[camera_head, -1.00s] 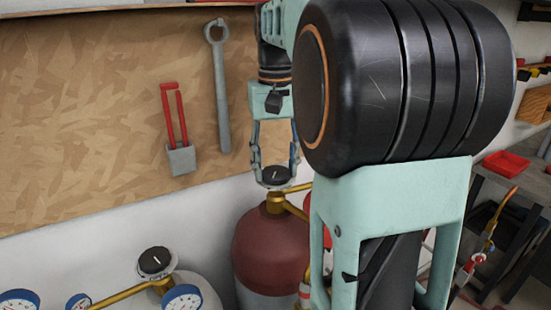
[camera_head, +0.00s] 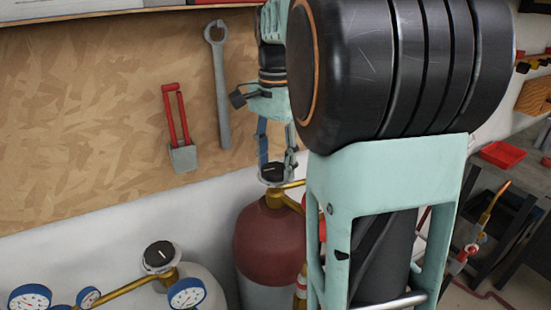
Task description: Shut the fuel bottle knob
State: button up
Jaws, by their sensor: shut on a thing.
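The fuel bottle (camera_head: 268,243) is dark red on top and pale below, and stands at the centre, partly behind my arm. Its knob (camera_head: 273,172) is a black disc with a white mark and a pale rim, on a brass valve. My gripper (camera_head: 275,165) points down from above and is shut on the knob, with its fingers at the rim. My upper arm hides the right side of the bottle. A second, pale bottle (camera_head: 205,284) at lower left has a similar black knob (camera_head: 158,254) and brass pipe.
Blue-rimmed gauges (camera_head: 30,297) stand at lower left. A wrench (camera_head: 218,85) and a red-handled tool (camera_head: 180,130) hang on the wooden board (camera_head: 90,120) behind. A torch (camera_head: 480,235) and a red tray (camera_head: 503,155) are at the right.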

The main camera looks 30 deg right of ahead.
aim_at(276, 168)
jog(key=m, duration=0.4)
jog(key=shift+m, duration=0.4)
jog(key=m, duration=0.3)
jog(key=shift+m, duration=0.3)
jog(key=m, duration=0.4)
jog(key=shift+s+m, duration=0.1)
jog(key=shift+m, duration=2)
jog(key=o, duration=1.2)
jog(key=shift+c, duration=0.2)
jog(key=shift+r, duration=0.15)
notch_tip(276, 168, up, 12)
